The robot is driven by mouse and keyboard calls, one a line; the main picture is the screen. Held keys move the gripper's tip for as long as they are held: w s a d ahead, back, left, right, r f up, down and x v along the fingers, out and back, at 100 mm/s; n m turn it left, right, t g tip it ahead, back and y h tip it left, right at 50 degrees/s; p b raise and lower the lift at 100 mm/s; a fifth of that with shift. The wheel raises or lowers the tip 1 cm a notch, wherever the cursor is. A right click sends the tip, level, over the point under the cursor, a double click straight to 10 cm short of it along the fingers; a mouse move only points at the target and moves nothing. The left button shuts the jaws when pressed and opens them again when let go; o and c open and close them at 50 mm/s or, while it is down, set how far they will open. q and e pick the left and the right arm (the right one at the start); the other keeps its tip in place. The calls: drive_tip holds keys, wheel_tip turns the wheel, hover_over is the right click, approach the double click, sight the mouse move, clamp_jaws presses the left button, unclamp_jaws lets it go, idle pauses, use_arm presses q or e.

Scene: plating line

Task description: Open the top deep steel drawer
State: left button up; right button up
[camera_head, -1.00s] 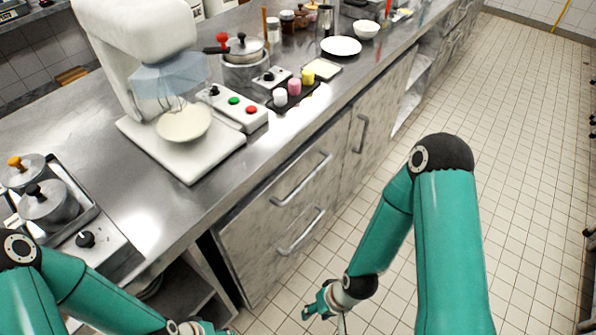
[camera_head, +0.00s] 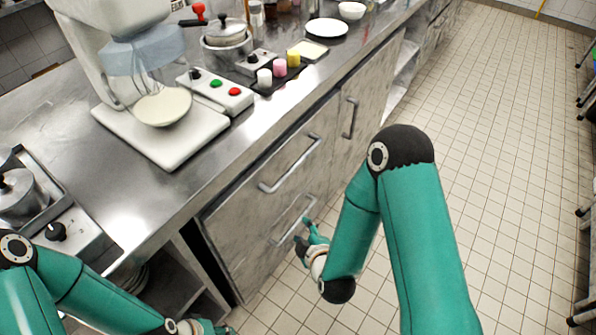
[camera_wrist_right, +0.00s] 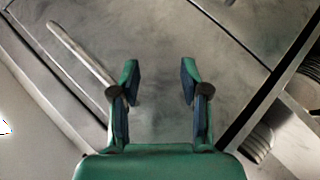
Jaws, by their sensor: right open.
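The top deep steel drawer (camera_head: 250,205) is closed under the counter. Its bar handle (camera_head: 290,165) is clear of my grippers. My right gripper (camera_head: 304,232) is open and empty, beside the lower drawer's handle (camera_head: 293,220) in the head view. In the right wrist view my open fingers (camera_wrist_right: 160,82) face the drawer fronts. A bar handle (camera_wrist_right: 80,55), seemingly the top one, lies left of them, not between them. My left gripper (camera_head: 205,328) is partly cut off at the bottom edge; its jaws are unclear.
A mixer with a bowl (camera_head: 163,107), a control box (camera_head: 215,90), colored cups (camera_head: 280,68) and a hob (camera_head: 70,235) stand on the counter (camera_head: 150,200). An open shelf (camera_head: 165,275) with plates is left of the drawers.

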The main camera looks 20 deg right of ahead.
sight(297, 169)
drive_tip(key=w+d+r+n+t+h+b, duration=0.1)
drive_tip(key=w+d+r+n+t+h, duration=0.1)
drive_tip(key=w+r+n+t, duration=0.4)
use_arm(q)
drive_tip(key=shift+f+p, duration=0.4)
drive_tip(key=shift+p, duration=0.2)
use_arm(e)
drive_tip(key=shift+n+g, duration=0.4)
drive_tip(key=shift+g, duration=0.2)
drive_tip(key=w, duration=0.4)
drive_tip(key=w+d+f, duration=0.1)
drive_tip(key=w, duration=0.8)
drive_tip(key=shift+w+d+f, duration=0.1)
drive_tip(key=shift+d+f, duration=0.05)
drive_tip(key=shift+d, duration=0.1)
drive_tip(key=shift+c, duration=0.3)
clamp_jaws()
